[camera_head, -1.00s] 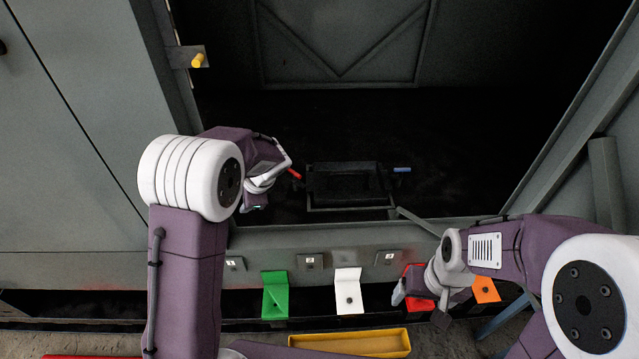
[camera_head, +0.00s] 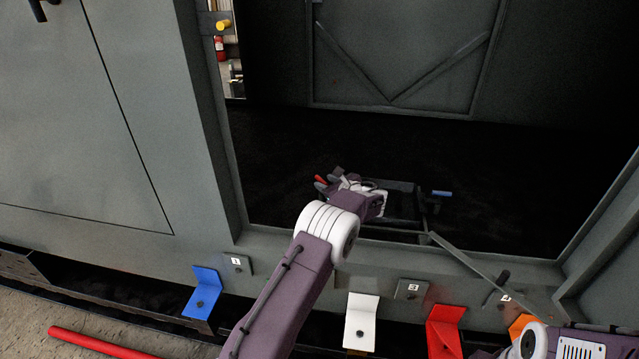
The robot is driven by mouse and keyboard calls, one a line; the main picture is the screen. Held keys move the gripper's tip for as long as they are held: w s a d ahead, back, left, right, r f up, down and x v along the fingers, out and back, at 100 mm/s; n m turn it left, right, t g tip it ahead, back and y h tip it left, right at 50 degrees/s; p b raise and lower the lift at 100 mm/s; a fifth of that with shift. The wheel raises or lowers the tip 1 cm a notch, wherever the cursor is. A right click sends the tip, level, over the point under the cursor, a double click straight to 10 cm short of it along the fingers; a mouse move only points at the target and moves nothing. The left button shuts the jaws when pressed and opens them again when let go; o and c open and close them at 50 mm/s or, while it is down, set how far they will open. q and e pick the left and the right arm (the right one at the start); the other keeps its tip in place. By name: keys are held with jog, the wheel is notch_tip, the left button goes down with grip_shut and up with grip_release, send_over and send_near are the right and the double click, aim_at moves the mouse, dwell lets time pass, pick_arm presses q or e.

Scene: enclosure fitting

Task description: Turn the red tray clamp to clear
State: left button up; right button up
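The red tray clamp (camera_head: 320,179) shows as a small red handle at the left end of the dark tray (camera_head: 402,204) inside the enclosure. My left gripper (camera_head: 336,177) is right beside the red clamp, its fingers toward it. The fingers are small and partly hidden by the wrist, so I cannot tell whether they are open or touching it. A blue clamp (camera_head: 442,193) sits at the tray's right end. My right arm shows only at the lower right corner; its gripper is out of the picture.
A sill runs below the opening, with blue (camera_head: 203,291), white (camera_head: 361,321), red (camera_head: 445,330) and orange (camera_head: 520,325) brackets along it. A slanted grey bar (camera_head: 468,262) crosses the sill at right. A red bar (camera_head: 100,342) lies on the floor at lower left.

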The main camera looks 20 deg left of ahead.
aim_at(320, 181)
pick_arm(q)
jog(key=b+x, duration=0.1)
jog(key=x, duration=0.5)
jog(key=shift+w+a+f, duration=0.15)
jog(key=shift+a+f, duration=0.05)
jog(key=shift+a, duration=0.05)
grip_shut()
